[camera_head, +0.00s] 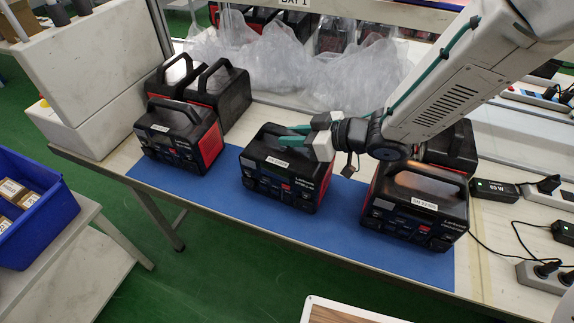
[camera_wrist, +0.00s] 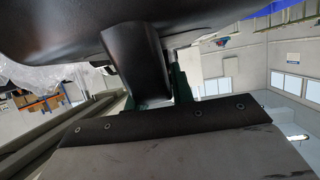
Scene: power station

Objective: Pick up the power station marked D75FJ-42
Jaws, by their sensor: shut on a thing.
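Three black-and-red power stations with white labels stand in a front row on the blue mat (camera_head: 335,232): a left one (camera_head: 168,146), a middle one (camera_head: 285,181) and a right one (camera_head: 415,222). The label text is too small to read surely, so I cannot tell which is D75FJ-42. My gripper (camera_head: 292,136), with green fingers, is shut on the top handle of the middle power station. In the wrist view the dark handle (camera_wrist: 138,62) passes between the green fingers. The middle station appears upright on the mat; any gap beneath it cannot be told.
More black units (camera_head: 222,95) stand behind the left station, and another is partly hidden behind my arm. Clear plastic bags (camera_head: 345,78) lie at the back. A charger (camera_head: 495,190), cables and power strips lie on the right. A blue crate (camera_head: 50,222) stands at left.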

